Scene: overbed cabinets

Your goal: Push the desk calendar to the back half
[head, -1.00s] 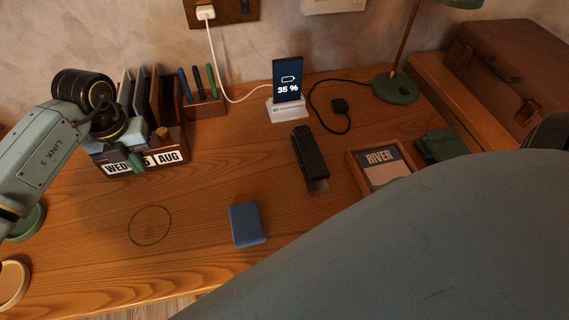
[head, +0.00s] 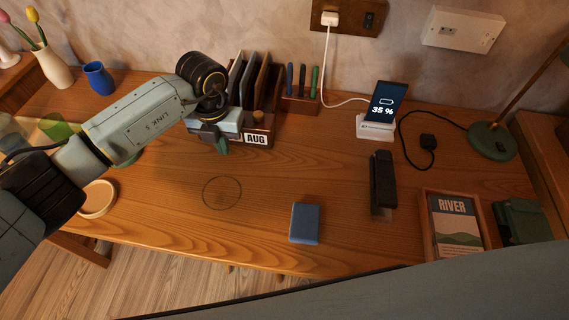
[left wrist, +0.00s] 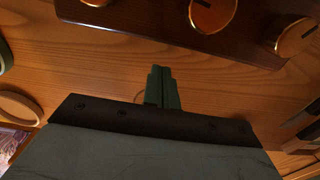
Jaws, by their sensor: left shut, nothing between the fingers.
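The desk calendar (head: 256,139) is a dark wooden block at the back left of the desk in the head view. Its "AUG" card shows; my left gripper and wrist hide the cards left of it. My left gripper (head: 222,147) is shut and empty, low at the calendar's front. Whether it touches is unclear. In the left wrist view the shut green fingers (left wrist: 163,88) are over bare wood. A dark wooden edge with brass knobs (left wrist: 240,45), apparently the calendar, lies beyond them. My right gripper is not in view.
An organiser with upright dividers (head: 262,82) stands behind the calendar, a pen holder (head: 300,104) to its right. A phone on a dock (head: 376,125), black stapler (head: 383,180), blue box (head: 305,222) and book tray (head: 425,225) are further right.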

